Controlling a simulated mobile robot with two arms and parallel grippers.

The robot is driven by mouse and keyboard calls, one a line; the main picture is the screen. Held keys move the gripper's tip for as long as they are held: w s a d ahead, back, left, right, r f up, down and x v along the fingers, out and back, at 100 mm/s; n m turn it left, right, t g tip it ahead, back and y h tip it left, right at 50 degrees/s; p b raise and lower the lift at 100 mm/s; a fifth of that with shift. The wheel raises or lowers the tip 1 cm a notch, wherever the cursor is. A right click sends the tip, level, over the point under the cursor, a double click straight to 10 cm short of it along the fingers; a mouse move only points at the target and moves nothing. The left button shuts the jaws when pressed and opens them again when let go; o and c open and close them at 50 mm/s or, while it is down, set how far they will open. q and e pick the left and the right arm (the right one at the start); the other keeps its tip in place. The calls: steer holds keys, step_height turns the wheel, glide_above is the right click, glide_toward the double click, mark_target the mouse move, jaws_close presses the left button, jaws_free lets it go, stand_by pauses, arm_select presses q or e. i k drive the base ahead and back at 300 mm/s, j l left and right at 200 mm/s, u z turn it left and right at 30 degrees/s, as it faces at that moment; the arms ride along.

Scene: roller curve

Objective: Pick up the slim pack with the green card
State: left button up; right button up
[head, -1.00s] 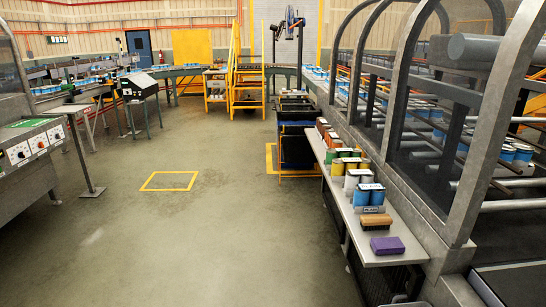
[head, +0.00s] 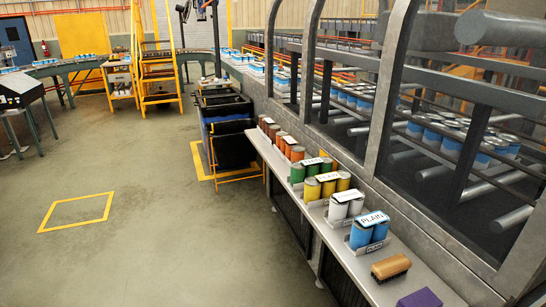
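The slim pack with the green card is probably the pair of green cans (head: 304,170) with a pale card on top, on the long grey shelf (head: 345,255) at right. It stands between the orange-brown packs (head: 288,146) farther off and the yellow pack (head: 328,182) nearer. The card's own colour is too small to tell. A white pack (head: 345,206) and a blue pack with a card reading PLAIN (head: 370,229) stand nearer still. Neither of my grippers shows in the head view.
A wooden brush (head: 391,267) and a purple block (head: 420,298) lie at the shelf's near end. Dark bins (head: 229,135) stand beyond its far end. A framed conveyor with blue cans (head: 440,130) runs behind the shelf. The floor (head: 160,240) on the left is clear.

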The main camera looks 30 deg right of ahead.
mark_target(300, 169)
steer(key=i, duration=2.4)
steer(key=i+z, duration=0.15)
steer(key=z, duration=0.3)
steer(key=i+z, duration=0.15)
steer(key=z, duration=0.3)
steer(key=i+j+z, duration=0.1)
steer(key=z, duration=0.4)
steer(key=i+j+z, duration=0.1)
steer(key=j+z, duration=0.15)
steer(key=z, duration=0.2)
